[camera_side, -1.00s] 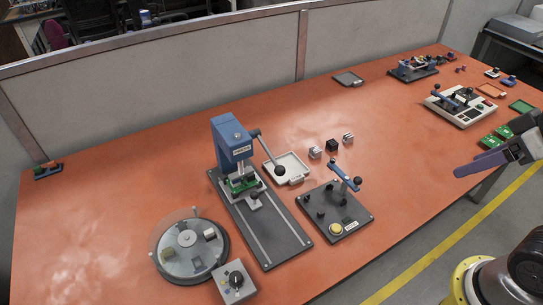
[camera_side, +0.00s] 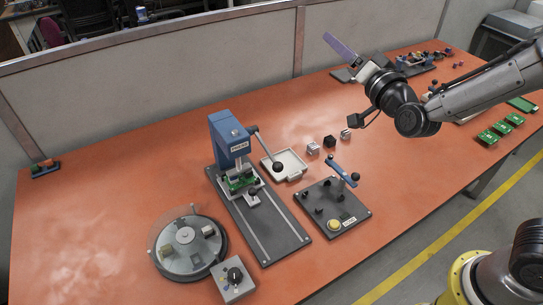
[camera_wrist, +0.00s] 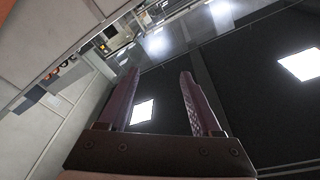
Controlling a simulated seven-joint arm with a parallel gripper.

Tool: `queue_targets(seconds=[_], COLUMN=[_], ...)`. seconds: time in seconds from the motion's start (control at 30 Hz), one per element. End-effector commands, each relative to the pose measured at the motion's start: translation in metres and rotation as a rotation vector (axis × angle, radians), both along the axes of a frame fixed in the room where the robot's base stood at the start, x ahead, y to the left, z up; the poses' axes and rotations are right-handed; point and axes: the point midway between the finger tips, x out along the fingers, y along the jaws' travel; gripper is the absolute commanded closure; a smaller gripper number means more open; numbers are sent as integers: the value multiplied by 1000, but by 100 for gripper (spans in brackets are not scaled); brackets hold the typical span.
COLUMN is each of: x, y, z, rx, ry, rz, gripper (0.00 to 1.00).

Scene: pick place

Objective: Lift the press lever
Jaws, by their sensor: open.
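The blue press (camera_side: 229,139) stands at the back end of a dark grey base on the orange table. Its lever (camera_side: 265,148) is a thin rod on the press's right side, slanting down to a black ball knob (camera_side: 278,167) beside a white tray. A green part (camera_side: 240,183) sits under the press head. My gripper (camera_side: 336,43), with purple fingers, is raised behind and to the right of the press, well apart from the lever, and points up and left. In the wrist view my gripper (camera_wrist: 157,74) is open and empty. The press is not in the wrist view.
The white tray (camera_side: 285,165) and several small blocks (camera_side: 330,142) lie right of the press. A lever fixture (camera_side: 332,206) stands in front of them. A round turntable (camera_side: 187,247) and knob box (camera_side: 234,281) are at front left. A grey partition (camera_side: 150,95) runs behind the table.

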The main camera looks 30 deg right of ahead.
Motion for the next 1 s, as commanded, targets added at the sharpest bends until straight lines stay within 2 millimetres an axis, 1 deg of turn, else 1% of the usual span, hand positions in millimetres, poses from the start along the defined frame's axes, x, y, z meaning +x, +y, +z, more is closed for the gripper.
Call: queue_targets(seconds=[0.03,0.07,0.1,0.17,0.2,0.27,0.3,0.37,0.4,0.5,0.57,0.6,0.73,0.87,1.0], x=[6,7,7,2,-5,-17,-27,-42,-51,-72,-82,-85,-82,-66,-40], y=[13,20,30,46,57,72,81,92,98,111,116,120,126,126,127], z=[-28,-42,-63,-97,-121,-156,-179,-214,-235,-278,-292,-296,-295,-295,-295], rx=[-9,-17,-31,-63,-92,-139,-173,-226,-256,-319,-343,-350,-349,-347,-346], ry=[-7,-19,-34,-51,-56,-54,-42,-11,20,94,119,125,122,123,123], rz=[-8,-15,-23,-28,-24,-10,6,36,59,124,152,166,177,174,172], gripper=[34,34,34,34,34,34,34,34,34,34,34,34,34,34,34])
